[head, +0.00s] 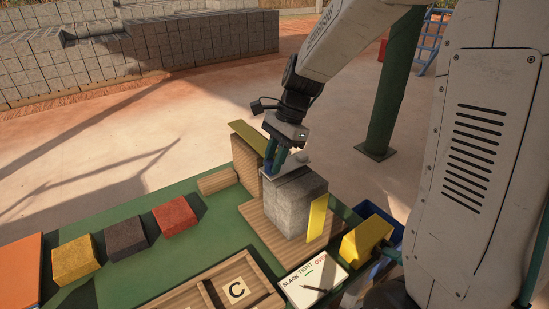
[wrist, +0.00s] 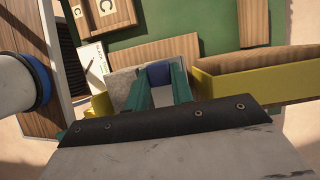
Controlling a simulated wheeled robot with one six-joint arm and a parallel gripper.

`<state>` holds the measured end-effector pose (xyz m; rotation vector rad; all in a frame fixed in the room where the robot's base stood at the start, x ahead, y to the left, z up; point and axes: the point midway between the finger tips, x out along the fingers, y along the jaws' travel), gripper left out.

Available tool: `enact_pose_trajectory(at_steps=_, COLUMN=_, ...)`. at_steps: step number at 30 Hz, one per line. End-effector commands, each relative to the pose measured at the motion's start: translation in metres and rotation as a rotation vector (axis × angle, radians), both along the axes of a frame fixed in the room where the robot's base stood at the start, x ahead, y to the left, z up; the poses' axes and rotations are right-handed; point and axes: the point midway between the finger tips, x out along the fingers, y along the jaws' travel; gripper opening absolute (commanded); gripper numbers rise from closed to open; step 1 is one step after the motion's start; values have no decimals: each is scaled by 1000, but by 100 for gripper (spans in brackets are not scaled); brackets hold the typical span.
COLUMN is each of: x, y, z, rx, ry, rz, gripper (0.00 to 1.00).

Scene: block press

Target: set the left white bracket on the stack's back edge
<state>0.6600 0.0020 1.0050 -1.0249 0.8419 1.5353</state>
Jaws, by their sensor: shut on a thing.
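The stack (head: 284,207) is a grey stone-like block standing on a wooden base (head: 262,226), with a thin slab on top. My gripper (head: 272,168) is at the stack's top, by its back left edge. Its teal fingers are shut on a piece that they largely hide. A small pale piece (head: 301,157), which looks like the white bracket, shows beside the fingers at the back edge. In the wrist view the fingers (wrist: 159,95) are beside the grey stack (wrist: 121,86), with dark blue between them. I cannot tell whether the bracket touches the stack. No second white bracket is clear.
A wooden wall with a yellow top (head: 250,137) stands close left of the gripper. A yellow strip (head: 317,217) stands at the stack's right. Red (head: 174,216), dark (head: 126,239) and yellow (head: 75,260) blocks lie on the green table. A marked card (head: 312,278) lies in front.

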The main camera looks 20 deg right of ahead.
Motion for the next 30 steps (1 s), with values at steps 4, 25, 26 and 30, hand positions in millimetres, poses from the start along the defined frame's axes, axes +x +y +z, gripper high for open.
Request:
enact_pose_trajectory(at_steps=4, x=0, y=0, z=-2, rx=0, ry=0, rz=0, gripper=0)
enact_pose_trajectory(at_steps=25, x=0, y=0, z=-9, rx=0, ry=0, rz=0, gripper=48)
enact_pose_trajectory(at_steps=26, x=0, y=0, z=-9, rx=0, ry=0, rz=0, gripper=48)
enact_pose_trajectory(at_steps=30, x=0, y=0, z=-9, rx=0, ry=0, rz=0, gripper=48)
